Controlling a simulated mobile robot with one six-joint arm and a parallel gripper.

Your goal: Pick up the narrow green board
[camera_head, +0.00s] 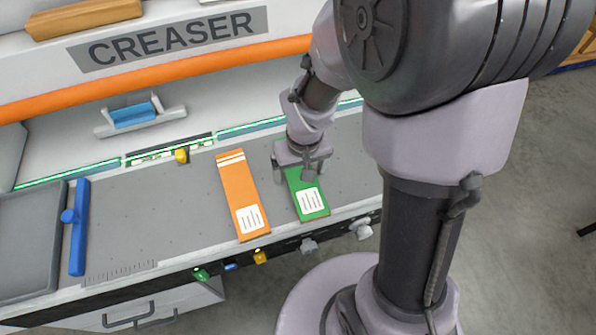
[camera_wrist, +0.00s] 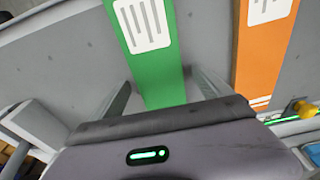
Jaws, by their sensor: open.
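The narrow green board (camera_head: 312,204) lies flat on the grey bed of the creaser, with a white label near its front end. My gripper (camera_head: 301,175) is over the back part of this board and hides its far end. In the wrist view the green board (camera_wrist: 153,50) runs in between the two open fingers of my gripper (camera_wrist: 160,95), one finger on each side of it. I cannot tell whether the fingers touch the board.
An orange board (camera_head: 238,195) with a white label lies just left of the green one. A blue bar with a knob (camera_head: 78,228) and a grey tray (camera_head: 28,245) are farther left. Several knobs line the front edge. The bed between bar and orange board is clear.

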